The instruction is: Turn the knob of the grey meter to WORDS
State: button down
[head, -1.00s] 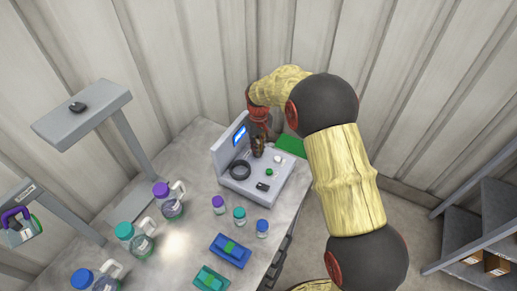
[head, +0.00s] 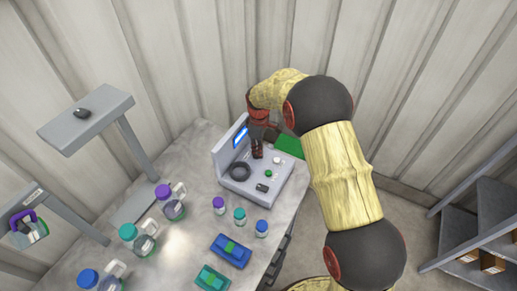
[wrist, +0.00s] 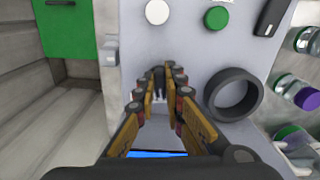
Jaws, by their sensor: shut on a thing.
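The grey meter (head: 237,182) stands on the bench, with an upright back panel and a lit blue screen (head: 241,137). In the wrist view its light panel (wrist: 185,48) fills the middle. My gripper (head: 257,153) points down at the meter near the screen. In the wrist view my gripper (wrist: 159,82) is shut on a small dark knob (wrist: 158,72), mostly hidden between the fingertips. The knob's markings and the screen's text cannot be read. A black ring (wrist: 233,94) sits beside the fingers, and a white button (wrist: 157,12) and green button (wrist: 216,18) lie beyond.
Small capped vials (head: 239,216) and a blue block (head: 230,250) stand in front of the meter. Jugs (head: 172,202) are to the left. A green panel (head: 290,145) is right behind the meter. A grey stand (head: 88,125) rises at left.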

jog(key=shift+w+r+n+p, duration=0.15)
jog(key=shift+n+p, duration=0.3)
jog(key=shift+n, duration=1.85)
jog(key=c, duration=1.9)
grip_release()
notch_tip(320, 180, up, 12)
jog(key=shift+f, duration=0.1)
